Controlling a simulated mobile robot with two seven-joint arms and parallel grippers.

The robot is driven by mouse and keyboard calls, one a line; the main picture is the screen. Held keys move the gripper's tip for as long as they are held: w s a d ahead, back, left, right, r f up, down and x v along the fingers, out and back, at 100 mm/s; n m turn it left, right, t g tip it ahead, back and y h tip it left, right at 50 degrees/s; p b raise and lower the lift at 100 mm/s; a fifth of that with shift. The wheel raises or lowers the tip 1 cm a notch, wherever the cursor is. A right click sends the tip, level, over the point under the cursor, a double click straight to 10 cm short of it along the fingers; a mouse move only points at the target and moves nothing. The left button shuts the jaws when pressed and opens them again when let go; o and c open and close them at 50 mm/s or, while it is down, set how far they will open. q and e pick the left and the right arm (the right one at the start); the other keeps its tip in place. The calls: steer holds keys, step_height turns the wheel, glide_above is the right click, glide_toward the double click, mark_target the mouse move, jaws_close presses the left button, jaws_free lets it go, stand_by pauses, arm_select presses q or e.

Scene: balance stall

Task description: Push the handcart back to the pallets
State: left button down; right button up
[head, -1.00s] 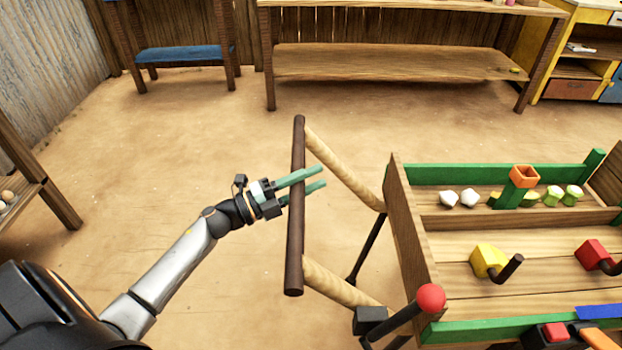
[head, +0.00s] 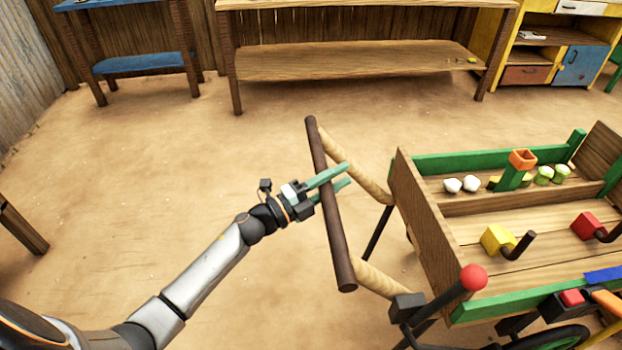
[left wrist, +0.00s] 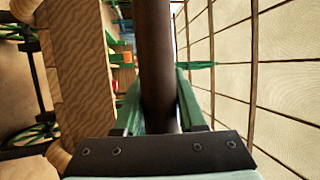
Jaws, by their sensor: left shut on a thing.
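The handcart (head: 425,221) stands at the right of the head view, a wooden box on wheels with green rails. Its dark brown push bar (head: 332,215) sits on two pale wooden arms at the cart's left end. My left gripper (head: 346,176) is shut on the push bar, with its green fingers on either side of it. In the left wrist view the bar (left wrist: 155,60) runs between the two fingers (left wrist: 158,105). My right gripper is not in view. No pallets can be made out.
The cart carries white, yellow, green and red pieces. A red-knobbed lever (head: 473,277) rises at its near corner. A long wooden bench (head: 350,62), a blue-shelved stand (head: 146,63) and a yellow cabinet (head: 490,40) line the back. Bare dirt floor lies left and behind.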

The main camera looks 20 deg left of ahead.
arm_select(q)
steer(key=d, duration=0.1)
steer(key=w+d, duration=0.1)
steer(key=shift+w+d+r, duration=0.1)
steer(key=shift+w+d, duration=0.1)
steer(key=shift+d, duration=0.1)
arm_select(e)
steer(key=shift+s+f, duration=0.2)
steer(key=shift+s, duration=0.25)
arm_select(q)
steer(key=c, duration=0.9)
jaws_free()
steer(key=shift+d, duration=0.1)
steer(key=shift+o, duration=0.9)
steer(key=shift+w, duration=0.1)
steer(key=shift+o, duration=1.1)
steer(key=v, duration=1.2)
steer(key=shift+s, duration=0.25)
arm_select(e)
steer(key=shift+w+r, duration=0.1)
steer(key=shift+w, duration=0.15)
